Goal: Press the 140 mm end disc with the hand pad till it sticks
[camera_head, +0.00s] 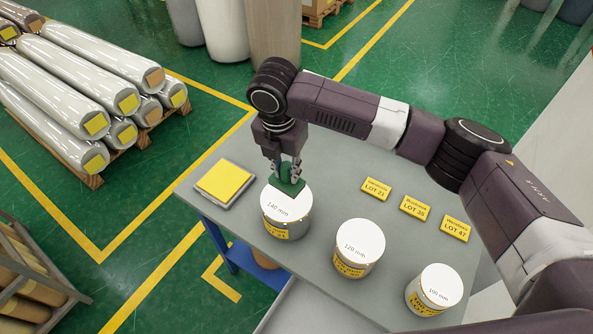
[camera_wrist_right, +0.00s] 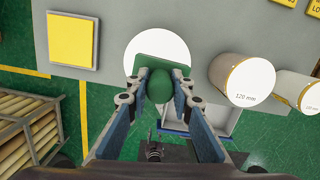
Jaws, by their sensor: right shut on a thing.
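The 140 mm roll stands upright at the left of the grey table, with its white end disc (camera_head: 284,208) on top and a yellow label on its side. The disc also shows in the right wrist view (camera_wrist_right: 150,47). My right gripper (camera_head: 287,177) is shut on the green hand pad (camera_head: 288,187), holding it by its rounded knob over the disc. The pad's flat plate (camera_wrist_right: 178,67) covers part of the disc. I cannot tell for sure whether the pad touches it. My left gripper is in neither view.
A 120 mm roll (camera_head: 359,245) and a 100 mm roll (camera_head: 434,289) stand to the right. Yellow lot labels (camera_head: 415,207) lie behind them. A tray with a yellow pad (camera_head: 223,181) lies at the table's left corner. Wrapped rolls (camera_head: 70,75) lie on a pallet at the left.

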